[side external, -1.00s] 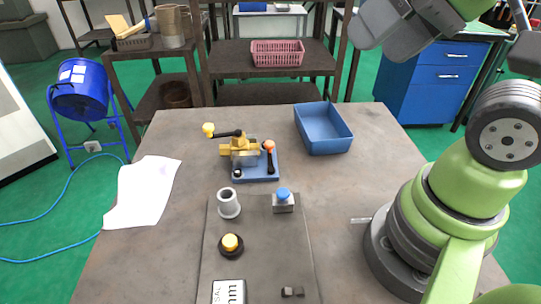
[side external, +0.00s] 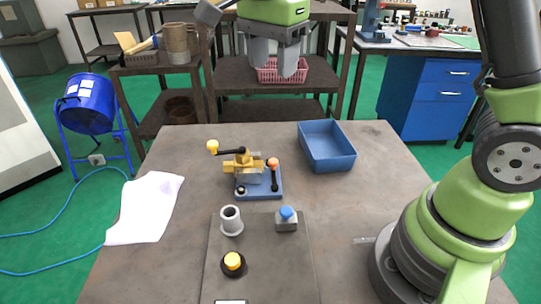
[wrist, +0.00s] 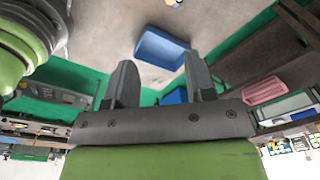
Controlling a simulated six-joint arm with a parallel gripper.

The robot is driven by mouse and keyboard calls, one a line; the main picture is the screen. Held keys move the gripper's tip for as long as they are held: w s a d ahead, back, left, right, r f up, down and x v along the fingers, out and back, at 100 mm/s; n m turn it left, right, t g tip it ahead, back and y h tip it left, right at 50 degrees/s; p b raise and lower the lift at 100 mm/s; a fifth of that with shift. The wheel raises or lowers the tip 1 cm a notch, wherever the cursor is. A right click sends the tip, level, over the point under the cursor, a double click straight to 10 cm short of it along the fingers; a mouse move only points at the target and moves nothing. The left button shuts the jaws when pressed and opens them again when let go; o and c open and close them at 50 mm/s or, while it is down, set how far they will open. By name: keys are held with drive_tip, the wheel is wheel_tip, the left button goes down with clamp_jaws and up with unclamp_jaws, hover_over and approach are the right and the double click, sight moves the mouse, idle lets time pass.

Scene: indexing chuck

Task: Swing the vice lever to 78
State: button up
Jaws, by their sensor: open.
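The vice (side external: 247,165) is a brass-coloured body on a blue base plate (side external: 262,190) near the middle of the table. A black lever with a yellow knob (side external: 212,147) points left from its top. A second black lever with an orange knob (side external: 273,163) stands at its right side. I cannot read any scale or number on it. My gripper (side external: 275,72) is open and empty, high above and behind the vice, with its fingers pointing down. Its two fingers also show in the wrist view (wrist: 162,80), with nothing between them.
A blue tray (side external: 328,167) sits behind and right of the vice. A grey cylinder (side external: 231,226), a blue-topped block (side external: 287,225) and a yellow button (side external: 233,261) stand in front. White paper (side external: 145,205) lies at left. A pink basket (side external: 268,77) is on the rear shelf.

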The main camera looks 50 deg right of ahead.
drive_tip(key=w+f+m+g+h, duration=0.1)
drive_tip(key=w+f+m+g, duration=0.1)
drive_tip(key=w+f+m, duration=0.3)
drive_tip(key=m+g+h, duration=0.1)
drive_tip(key=m+g, duration=0.1)
drive_tip(key=m, duration=0.2)
approach(273, 161)
drive_tip(key=x, duration=0.8)
drive_tip(key=shift+s+d+f, duration=0.1)
drive_tip(key=shift+f, duration=0.15)
clamp_jaws()
